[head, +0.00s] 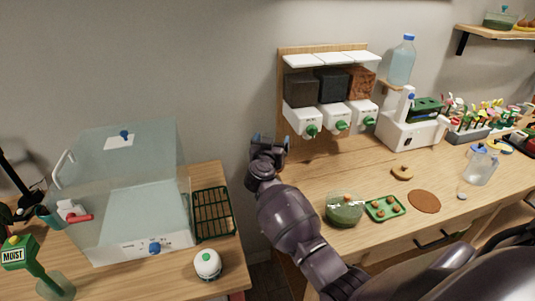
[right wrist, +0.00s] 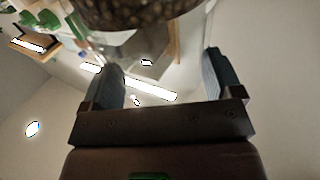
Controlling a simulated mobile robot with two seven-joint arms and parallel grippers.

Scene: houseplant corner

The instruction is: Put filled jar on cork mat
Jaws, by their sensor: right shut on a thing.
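My right gripper (head: 270,142) is raised left of the wall dispensers, over the gap between the two tables. In the right wrist view, its fingers (right wrist: 163,85) stand wide apart around a clear glass jar (right wrist: 135,45) with dark, pebbly filling at the top edge, cut off by the frame. I cannot make the jar out in the head view. The cork mat (head: 424,201) is a flat brown disc lying bare on the right table, well to the right of the gripper. My left gripper is not in view.
A glass bowl with green contents (head: 344,209) and a green tray with small brown balls (head: 385,207) stand left of the mat. A cork ring (head: 402,172) lies behind it; a clear jug (head: 481,167) stands to the right. Dispensers (head: 340,118) hang behind.

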